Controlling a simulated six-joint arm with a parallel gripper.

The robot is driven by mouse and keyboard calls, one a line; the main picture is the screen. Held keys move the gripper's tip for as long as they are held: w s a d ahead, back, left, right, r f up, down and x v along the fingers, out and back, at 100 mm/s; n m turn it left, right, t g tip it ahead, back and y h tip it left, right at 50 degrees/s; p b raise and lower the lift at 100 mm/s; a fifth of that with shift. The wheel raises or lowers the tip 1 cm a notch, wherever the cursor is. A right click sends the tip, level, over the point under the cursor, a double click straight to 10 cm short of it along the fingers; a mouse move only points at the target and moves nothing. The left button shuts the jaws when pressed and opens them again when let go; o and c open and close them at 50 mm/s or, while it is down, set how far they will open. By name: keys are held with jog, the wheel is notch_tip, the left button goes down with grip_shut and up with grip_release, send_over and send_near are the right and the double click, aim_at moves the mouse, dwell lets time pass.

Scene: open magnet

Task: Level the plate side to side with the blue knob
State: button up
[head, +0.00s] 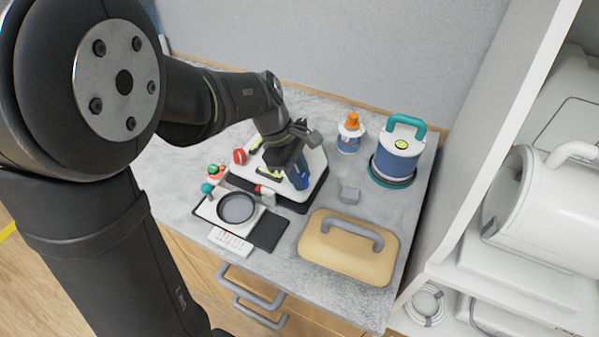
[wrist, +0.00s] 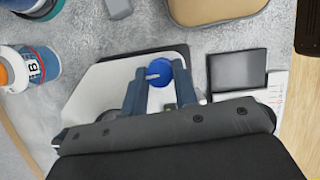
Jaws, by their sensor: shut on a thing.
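The blue knob (wrist: 160,88) stands at one end of the white plate (wrist: 92,90) in the wrist view. My gripper (wrist: 160,92) is shut on the knob, with a dark blue finger on each side of it. A pale mark shows on the knob's top. In the head view my gripper (head: 299,175) is at the right part of the white plate (head: 314,160), which sits on a dark base. A red knob (head: 240,156) is at the plate's left end. Yellow-green level vials lie on the plate, partly hidden by my arm. Their bubbles are too small to read.
A tan case (head: 330,258) with a grey handle lies in front. A dark dish (head: 236,208) is at the front left.

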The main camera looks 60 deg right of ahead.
jog(key=m+y, duration=0.2)
jog(key=m, duration=0.3)
jog(key=shift+d, duration=0.2)
jog(key=m+y, duration=0.1)
jog(key=m, duration=0.1)
jog(key=m+t, duration=0.1)
jog(key=m, duration=0.1)
jog(key=shift+s+d+m+y, duration=0.1)
jog(key=shift+s+m+y, duration=0.05)
jog(key=shift+m+y, duration=0.2)
jog(key=m+t+y, duration=0.1)
jog(key=m+t, duration=0.1)
jog(key=m, duration=0.3)
jog(key=shift+s+d, duration=0.1)
jog(key=shift+s+m+t+y, duration=0.15)
jog(key=shift+m+t, duration=0.4)
jog(key=shift+m, duration=0.65)
jog(key=shift+m+t+y, duration=0.2)
jog(key=shift+m+t, duration=0.35)
jog(key=shift+m, duration=0.6)
jog(key=o, duration=1)
